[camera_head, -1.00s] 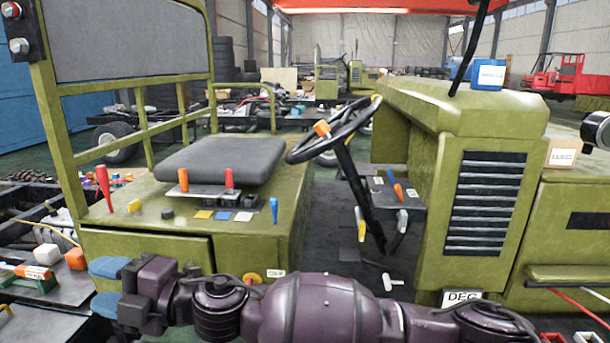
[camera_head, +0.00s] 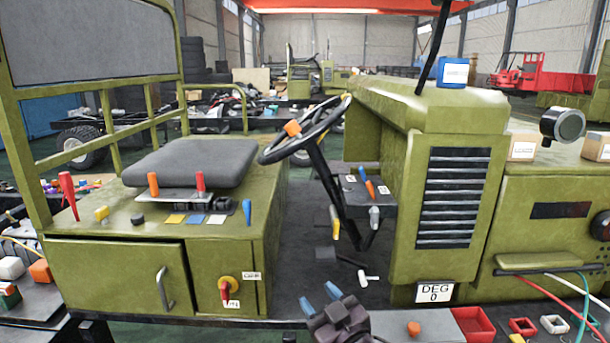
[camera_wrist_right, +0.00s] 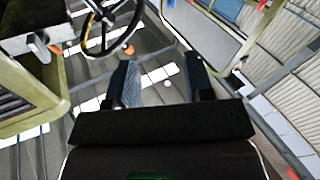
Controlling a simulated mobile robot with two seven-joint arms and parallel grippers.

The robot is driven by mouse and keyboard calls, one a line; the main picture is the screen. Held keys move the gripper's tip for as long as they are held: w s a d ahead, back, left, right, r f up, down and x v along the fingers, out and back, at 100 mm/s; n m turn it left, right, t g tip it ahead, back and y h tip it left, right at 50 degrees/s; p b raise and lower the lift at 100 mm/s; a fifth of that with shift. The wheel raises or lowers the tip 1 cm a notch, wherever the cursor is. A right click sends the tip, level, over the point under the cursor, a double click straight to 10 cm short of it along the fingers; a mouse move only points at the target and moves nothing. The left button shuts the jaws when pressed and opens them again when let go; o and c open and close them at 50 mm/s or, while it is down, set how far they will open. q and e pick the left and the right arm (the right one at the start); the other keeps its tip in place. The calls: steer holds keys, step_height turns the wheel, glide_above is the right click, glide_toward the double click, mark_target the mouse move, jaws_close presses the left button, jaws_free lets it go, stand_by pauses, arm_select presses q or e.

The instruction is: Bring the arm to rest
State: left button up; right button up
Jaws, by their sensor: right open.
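My right gripper (camera_head: 333,291) shows at the bottom middle of the head view, its blue fingertips pointing up in front of the green vehicle's open floor. It is apart from the vehicle in the picture. In the right wrist view the two fingers of my right gripper (camera_wrist_right: 162,85) stand apart with nothing between them. That view looks past them to the steering wheel (camera_wrist_right: 110,25) and the hall roof. The green vehicle (camera_head: 120,260) fills the middle of the head view, with a grey seat (camera_head: 190,162) and its steering wheel (camera_head: 305,130). My left gripper is not in view.
A door with a handle (camera_head: 164,289) and a red-yellow switch (camera_head: 228,287) face me. A red tray (camera_head: 473,323) and small boxes lie at the lower right, with hoses (camera_head: 584,300) near them. Loose parts (camera_head: 12,268) lie at the left.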

steer(key=s+d+f+m+g+h, duration=0.1)
steer(key=s+d+f+m+h, duration=0.25)
steer(key=s+d+f, duration=0.55)
steer(key=s+d+f+m+g+h, duration=0.25)
steer(key=s+d+f+h, duration=0.2)
steer(key=d+f, duration=0.75)
steer(key=s+d+f+g, duration=0.1)
steer(key=s+d+f, duration=0.1)
steer(key=s, duration=0.3)
steer(key=s+d+f+m+h, duration=0.1)
steer(key=s+f, duration=0.2)
steer(key=s, duration=0.3)
steer(key=shift+s+d+f+m+g, duration=0.3)
steer(key=shift+d+f+g, duration=0.05)
steer(key=shift+d+f, duration=0.05)
